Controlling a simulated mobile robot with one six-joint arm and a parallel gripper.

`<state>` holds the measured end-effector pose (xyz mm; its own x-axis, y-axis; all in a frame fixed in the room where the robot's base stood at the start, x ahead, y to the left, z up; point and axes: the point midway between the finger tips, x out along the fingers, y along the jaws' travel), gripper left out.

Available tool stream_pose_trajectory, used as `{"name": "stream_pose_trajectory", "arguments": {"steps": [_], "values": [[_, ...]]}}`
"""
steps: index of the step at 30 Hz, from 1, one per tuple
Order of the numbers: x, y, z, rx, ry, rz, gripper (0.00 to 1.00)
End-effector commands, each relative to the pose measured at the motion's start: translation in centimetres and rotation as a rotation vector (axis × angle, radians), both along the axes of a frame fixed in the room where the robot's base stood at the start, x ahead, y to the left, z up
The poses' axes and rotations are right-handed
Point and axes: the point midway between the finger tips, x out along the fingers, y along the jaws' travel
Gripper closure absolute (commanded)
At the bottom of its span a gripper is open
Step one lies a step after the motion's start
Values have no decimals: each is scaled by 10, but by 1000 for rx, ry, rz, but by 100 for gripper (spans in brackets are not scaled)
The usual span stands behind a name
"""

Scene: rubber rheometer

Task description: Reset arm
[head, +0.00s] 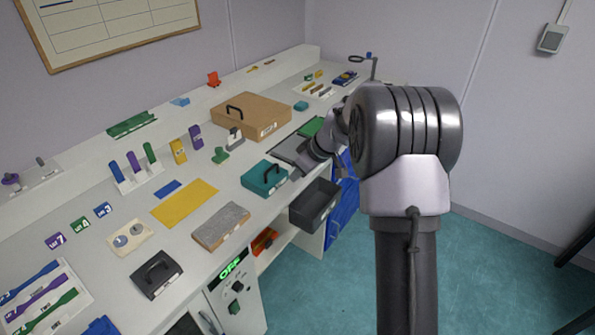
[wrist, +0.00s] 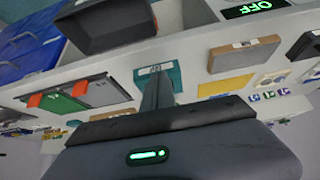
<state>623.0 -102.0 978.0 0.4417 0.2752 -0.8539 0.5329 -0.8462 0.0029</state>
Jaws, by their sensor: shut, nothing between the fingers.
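In the wrist view my gripper (wrist: 156,78) shows as narrow dark fingers pressed together, empty. They overlap part of the teal block (wrist: 174,76) in that view. I cannot tell the exact gap between them. In the head view my arm reaches left from its large grey joint, and the wrist partly covers the grey and green panels.
An open dark drawer (head: 315,204) juts out below the gripper; it also shows in the wrist view (wrist: 105,26). A cardboard box (head: 251,115) stands behind. A yellow mat (head: 185,203) and grey-topped block (head: 221,226) lie left. The floor (head: 480,270) at right is clear.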

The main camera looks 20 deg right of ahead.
Motion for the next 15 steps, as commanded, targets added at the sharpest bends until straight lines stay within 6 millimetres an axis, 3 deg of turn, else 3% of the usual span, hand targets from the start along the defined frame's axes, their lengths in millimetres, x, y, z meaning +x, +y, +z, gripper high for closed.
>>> {"name": "stream_pose_trajectory", "arguments": {"steps": [5, 8, 11, 12, 14, 15], "values": [[-5, -2, 1, 1, -2, -2, 100], [-19, 14, 30, 18, 9, -42, 100], [-69, 54, 92, 67, 44, -158, 100], [-100, 72, 116, 93, 65, -225, 100], [-152, 97, 144, 133, 92, -330, 100], [-187, 111, 156, 160, 109, -403, 100]]}}
